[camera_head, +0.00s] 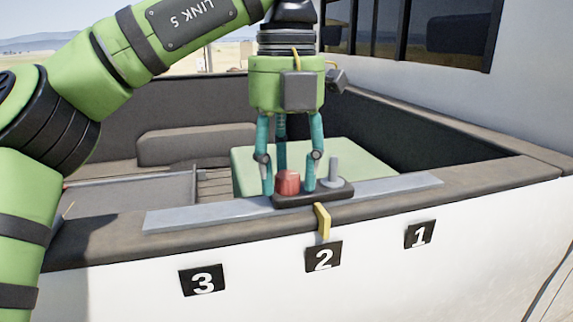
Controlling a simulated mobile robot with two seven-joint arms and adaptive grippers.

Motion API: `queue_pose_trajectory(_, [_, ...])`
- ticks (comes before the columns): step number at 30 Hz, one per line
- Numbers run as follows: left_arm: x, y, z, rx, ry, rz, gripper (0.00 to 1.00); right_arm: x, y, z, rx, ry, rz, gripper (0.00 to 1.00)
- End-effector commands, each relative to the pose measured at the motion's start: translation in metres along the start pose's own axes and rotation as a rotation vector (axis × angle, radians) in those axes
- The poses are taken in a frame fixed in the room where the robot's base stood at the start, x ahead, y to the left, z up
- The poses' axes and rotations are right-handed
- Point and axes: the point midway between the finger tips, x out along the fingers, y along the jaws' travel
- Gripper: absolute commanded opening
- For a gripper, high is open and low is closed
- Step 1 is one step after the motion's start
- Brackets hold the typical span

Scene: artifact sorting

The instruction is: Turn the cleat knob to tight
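The red knob (289,181) sits on the left part of a small dark base (333,194), on a metal strip along the truck bed's side wall. A grey upright post (333,170) stands on the base to the right of the knob. My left gripper (289,188) points straight down over the base. Its teal fingers are spread, one on each side of the red knob, with small gaps visible; a further finger shows behind. Whether any finger touches the knob is hard to tell. No pointer or tight mark on the knob is readable. My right gripper is out of view.
A yellow hook (322,221) hangs below the base. Number plates 3 (203,280), 2 (323,257) and 1 (420,235) are on the white truck side. A pale green box (365,157) lies in the bed behind the rail. The cab wall stands at the right.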

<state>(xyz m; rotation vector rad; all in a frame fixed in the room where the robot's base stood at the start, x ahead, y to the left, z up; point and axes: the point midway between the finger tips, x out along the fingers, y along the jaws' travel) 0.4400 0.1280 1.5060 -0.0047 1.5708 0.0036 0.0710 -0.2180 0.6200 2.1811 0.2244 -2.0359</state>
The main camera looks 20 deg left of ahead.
Motion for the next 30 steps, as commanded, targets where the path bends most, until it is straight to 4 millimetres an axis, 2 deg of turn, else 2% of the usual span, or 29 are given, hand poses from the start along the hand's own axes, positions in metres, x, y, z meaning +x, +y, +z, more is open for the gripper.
queue_pose_trajectory(1, [0.000, 0.000, 0.000, 0.000, 0.000, 0.000, 0.14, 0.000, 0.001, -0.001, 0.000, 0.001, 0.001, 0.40])
queue_pose_trajectory(2, [0.000, 0.000, 0.000, 0.000, 0.000, 0.000, 0.02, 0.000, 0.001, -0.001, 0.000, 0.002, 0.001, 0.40])
queue_pose_trajectory(3, [0.000, 0.000, 0.000, 0.000, 0.001, 0.000, 0.00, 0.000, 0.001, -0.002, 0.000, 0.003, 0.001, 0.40])
queue_pose_trajectory(12, [0.000, 0.000, 0.000, 0.014, 0.002, 0.001, 0.00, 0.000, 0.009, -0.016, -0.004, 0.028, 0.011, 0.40])
queue_pose_trajectory(17, [0.000, 0.000, -0.001, 0.065, 0.003, 0.001, 0.00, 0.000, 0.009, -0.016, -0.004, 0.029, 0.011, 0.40])
queue_pose_trajectory(30, [0.001, 0.001, -0.001, 0.415, 0.004, 0.001, 0.00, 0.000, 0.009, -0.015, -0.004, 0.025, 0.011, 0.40])
